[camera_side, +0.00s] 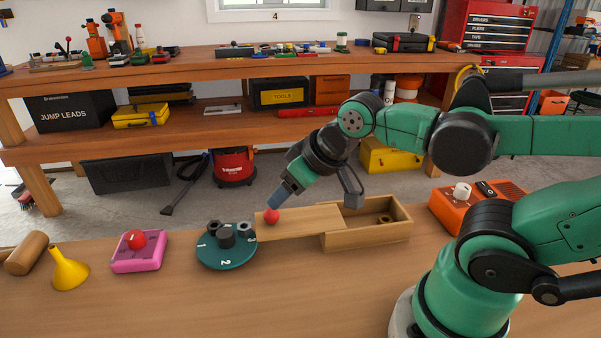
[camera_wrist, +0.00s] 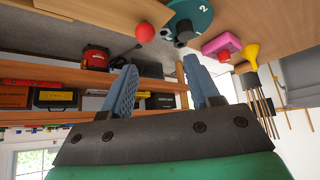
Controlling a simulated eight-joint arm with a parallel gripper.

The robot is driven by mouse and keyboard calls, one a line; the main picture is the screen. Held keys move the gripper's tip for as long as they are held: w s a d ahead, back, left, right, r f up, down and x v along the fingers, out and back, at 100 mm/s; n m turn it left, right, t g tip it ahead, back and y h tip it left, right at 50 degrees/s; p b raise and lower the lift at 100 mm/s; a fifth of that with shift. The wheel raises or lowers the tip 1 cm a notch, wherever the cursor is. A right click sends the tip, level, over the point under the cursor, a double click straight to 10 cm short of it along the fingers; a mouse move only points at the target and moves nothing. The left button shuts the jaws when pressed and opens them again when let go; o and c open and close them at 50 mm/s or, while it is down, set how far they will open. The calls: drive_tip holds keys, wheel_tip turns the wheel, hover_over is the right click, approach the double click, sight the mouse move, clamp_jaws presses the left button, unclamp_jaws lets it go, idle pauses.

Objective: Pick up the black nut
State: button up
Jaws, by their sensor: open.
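A teal round plate (camera_side: 226,258) with white numbers stands on the bench, left of the wooden box. Several dark nuts stand on it; the darkest, in front, looks like the black nut (camera_side: 226,240). A grey nut (camera_side: 244,229) sits to its right. In the wrist view the plate (camera_wrist: 203,16) is at the top, with dark nuts at its lower edge. My gripper (camera_side: 276,202) is in the air just above the red knob of the box's lid, to the right of the nuts. In the wrist view my gripper (camera_wrist: 160,64) has its blue fingers apart with nothing between them.
A wooden box (camera_side: 368,238) has its lid (camera_side: 305,222) slid left, with the red knob (camera_side: 271,216) close to the plate; a small nut (camera_side: 385,218) lies inside. Left are a pink box (camera_side: 138,255), a yellow funnel (camera_side: 69,270) and a mallet (camera_side: 26,252). The bench front is clear.

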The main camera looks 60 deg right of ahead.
drive_tip(key=shift+o, duration=0.2)
drive_tip(key=shift+o, duration=1)
drive_tip(key=n+g, duration=0.1)
drive_tip(key=n, duration=0.1)
approach(215, 225)
drive_tip(key=shift+w+d+f+n+g+y, duration=0.3)
drive_tip(key=shift+w+f+g, duration=0.15)
drive_tip(key=shift+w, duration=0.15)
drive_tip(key=shift+w+d+f+n+g+y, duration=0.15)
drive_tip(key=shift+w+f+n+g+y, duration=0.15)
drive_tip(key=shift+w+f+g, duration=0.25)
drive_tip(key=shift+x, duration=2.95)
